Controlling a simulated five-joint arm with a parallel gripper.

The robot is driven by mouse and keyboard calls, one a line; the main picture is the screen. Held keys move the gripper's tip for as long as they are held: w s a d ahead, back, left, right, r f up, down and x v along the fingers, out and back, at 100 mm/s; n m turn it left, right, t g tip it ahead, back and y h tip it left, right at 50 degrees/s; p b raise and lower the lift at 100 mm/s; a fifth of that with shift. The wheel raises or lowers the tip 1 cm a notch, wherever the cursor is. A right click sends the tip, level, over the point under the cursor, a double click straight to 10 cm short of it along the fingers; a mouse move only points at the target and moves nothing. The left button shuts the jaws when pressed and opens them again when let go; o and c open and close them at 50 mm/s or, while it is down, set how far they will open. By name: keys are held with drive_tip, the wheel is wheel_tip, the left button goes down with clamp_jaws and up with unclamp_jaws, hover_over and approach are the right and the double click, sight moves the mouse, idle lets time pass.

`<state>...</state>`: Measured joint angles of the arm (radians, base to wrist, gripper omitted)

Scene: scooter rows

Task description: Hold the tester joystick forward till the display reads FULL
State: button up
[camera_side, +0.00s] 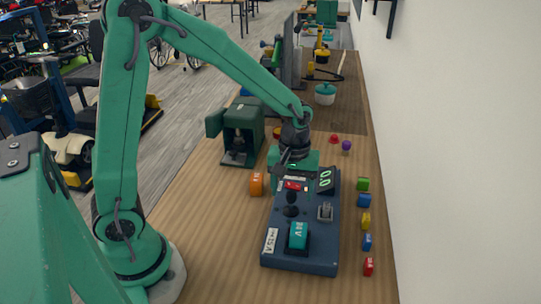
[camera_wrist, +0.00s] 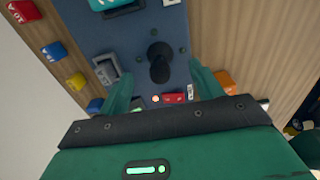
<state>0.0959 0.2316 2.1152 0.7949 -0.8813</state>
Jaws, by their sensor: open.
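The tester (camera_side: 269,247) is a dark blue box on the wooden bench; its panel also fills the middle of the wrist view (camera_wrist: 135,45). The black joystick (camera_side: 291,204) stands on it and looks about upright; in the wrist view (camera_wrist: 160,62) it shows from above. The display (camera_side: 325,179) shows green digits that look like 0.0. My gripper (camera_side: 290,178) is over the far end of the tester. In the wrist view its green fingers (camera_wrist: 159,76) are spread, one on each side of the joystick, with gaps. I cannot tell whether the fingertips are level with the knob.
A teal 24 V block (camera_side: 299,234) and a grey switch (camera_side: 325,211) sit on the tester. Several coloured blocks line its right side, such as a green one (camera_side: 362,184). An orange block (camera_side: 256,184) and a dark green machine (camera_side: 238,140) stand to the left.

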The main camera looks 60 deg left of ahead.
drive_tip(key=shift+w+d, duration=1.35)
idle(6.7)
